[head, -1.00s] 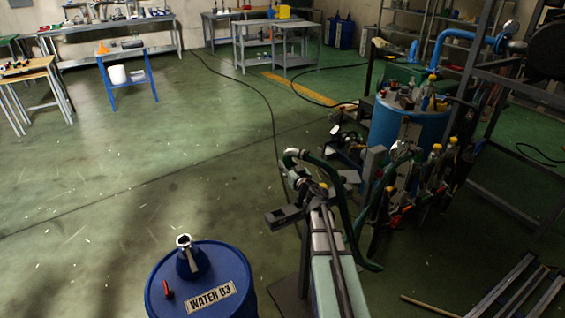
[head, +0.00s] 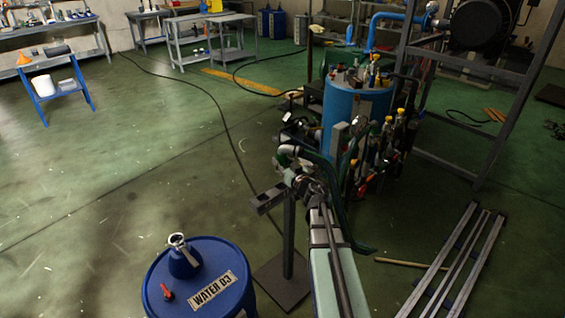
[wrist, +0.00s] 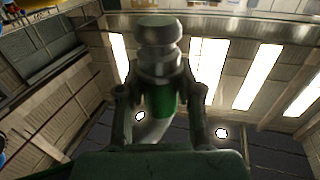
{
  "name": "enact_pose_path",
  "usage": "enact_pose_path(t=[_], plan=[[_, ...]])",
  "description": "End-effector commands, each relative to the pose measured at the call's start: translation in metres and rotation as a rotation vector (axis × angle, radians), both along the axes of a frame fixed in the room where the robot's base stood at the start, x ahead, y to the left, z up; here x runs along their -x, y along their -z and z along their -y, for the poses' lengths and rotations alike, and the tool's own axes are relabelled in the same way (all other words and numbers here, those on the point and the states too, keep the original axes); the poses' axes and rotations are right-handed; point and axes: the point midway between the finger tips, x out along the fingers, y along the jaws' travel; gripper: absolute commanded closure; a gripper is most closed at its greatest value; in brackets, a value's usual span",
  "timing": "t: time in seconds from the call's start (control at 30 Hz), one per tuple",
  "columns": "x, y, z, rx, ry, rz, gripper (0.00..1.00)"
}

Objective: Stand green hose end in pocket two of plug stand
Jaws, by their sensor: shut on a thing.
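My gripper (wrist: 160,98) is shut on the green hose end (wrist: 160,55), a silver ribbed fitting on a green sleeve. In the head view, my gripper (head: 302,182) is just right of the plug stand's top, with the pale hose end (head: 284,156) above it. The green hose (head: 327,178) loops from it down to the right. The plug stand (head: 266,199) is a dark grey block on a post above a flat floor plate. The hose end appears slightly above and behind the block; contact cannot be told. Individual pockets are too small to make out.
A blue drum (head: 205,285) marked WATER 03 stands at the front left. A blue vessel (head: 347,112) with several bottles and fittings stands behind my arm. Metal rails (head: 450,262) lie on the floor at right.

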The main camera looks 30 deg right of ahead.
Motion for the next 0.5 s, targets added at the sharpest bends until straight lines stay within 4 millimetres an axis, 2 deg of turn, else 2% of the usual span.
enact_pose_path(t=[0.37,0.5], plan=[[0.001,-0.004,0.0,-0.001,0.0,0.0,1.0],[0.001,0.015,0.0,0.0,-0.001,0.0,1.0]])
